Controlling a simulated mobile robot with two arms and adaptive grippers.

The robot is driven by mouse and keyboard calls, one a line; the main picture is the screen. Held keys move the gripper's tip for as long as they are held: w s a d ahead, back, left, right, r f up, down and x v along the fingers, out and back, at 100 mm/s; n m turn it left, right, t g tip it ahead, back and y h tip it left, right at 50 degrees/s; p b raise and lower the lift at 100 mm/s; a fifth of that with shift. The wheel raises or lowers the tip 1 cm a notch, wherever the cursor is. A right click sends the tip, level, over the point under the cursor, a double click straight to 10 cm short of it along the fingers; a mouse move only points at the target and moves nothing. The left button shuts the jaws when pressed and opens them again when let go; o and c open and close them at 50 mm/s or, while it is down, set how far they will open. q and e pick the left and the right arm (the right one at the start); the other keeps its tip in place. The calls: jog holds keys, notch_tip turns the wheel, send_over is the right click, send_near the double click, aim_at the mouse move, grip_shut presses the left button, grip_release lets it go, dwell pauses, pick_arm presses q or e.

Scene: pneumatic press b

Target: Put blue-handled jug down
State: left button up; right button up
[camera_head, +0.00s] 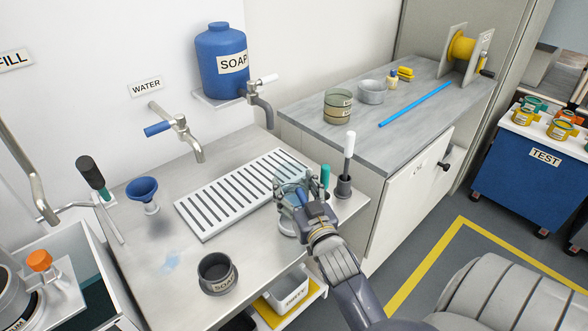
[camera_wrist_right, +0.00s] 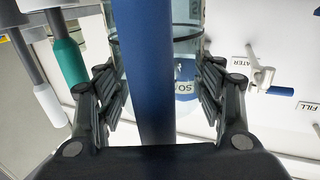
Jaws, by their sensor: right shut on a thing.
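The blue-handled jug (camera_head: 288,182) is clear and shows at the right end of the white slatted drain rack (camera_head: 205,225). My right gripper (camera_head: 299,196) is shut on its blue handle, and hides part of the jug. In the right wrist view the blue handle (camera_wrist_right: 153,75) runs between the two fingers of the gripper (camera_wrist_right: 158,92), with the clear jug wall (camera_wrist_right: 188,50) behind it. I cannot tell whether the jug's base touches the rack or is held above it. My left gripper is not in view.
A green-handled tool (camera_head: 325,175) and a white-handled brush (camera_head: 349,145) stand close right of the jug. A dark pot (camera_head: 217,272), a blue funnel (camera_head: 142,188) and the water tap (camera_head: 185,130) are to the left. Steel counter around the funnel is mostly bare.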

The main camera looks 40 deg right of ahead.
aim_at(286, 171)
jog(key=shift+w+d+r, duration=0.1)
jog(key=shift+w+d, duration=0.1)
jog(key=shift+w, duration=0.1)
jog(key=x, duration=0.8)
jog(key=shift+a+r+p, duration=0.15)
jog(key=shift+p, duration=0.15)
jog(key=x, duration=0.6)
jog(key=f+x, duration=0.1)
jog(key=x, duration=0.3)
jog(key=shift+s+f, duration=0.1)
jog(key=shift+f, duration=0.35)
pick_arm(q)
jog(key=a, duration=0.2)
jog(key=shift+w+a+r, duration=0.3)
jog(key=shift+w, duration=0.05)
pick_arm(e)
jog(key=shift+s+r, duration=0.1)
jog(key=shift+s, duration=0.05)
